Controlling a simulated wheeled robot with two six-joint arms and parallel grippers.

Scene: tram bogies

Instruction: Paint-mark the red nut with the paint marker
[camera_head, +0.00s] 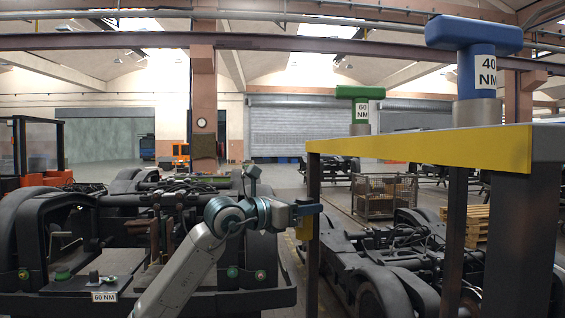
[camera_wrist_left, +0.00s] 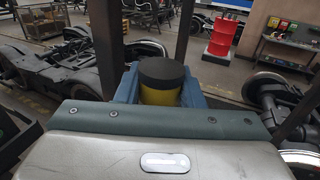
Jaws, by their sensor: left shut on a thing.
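My left gripper (camera_head: 308,208) is shut on the paint marker, a yellow cylinder (camera_head: 304,229) with a black top. In the left wrist view the marker (camera_wrist_left: 160,96) stands between the blue fingers (camera_wrist_left: 127,88). The gripper is in the air, right of the near bogie and left of the yellow-edged rack. A small round reddish fitting (camera_head: 260,275) on the bogie's front may be the red nut, but it is too small to be sure. My right gripper is not in view.
The near bogie (camera_head: 200,297) carries a plate labelled 60 NM (camera_head: 104,296) and green fittings. The yellow-edged rack (camera_head: 430,150) at right bears a green 60 NM tool (camera_head: 360,105) and a blue 40 NM tool (camera_head: 477,65). A red drum (camera_wrist_left: 221,37) stands behind.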

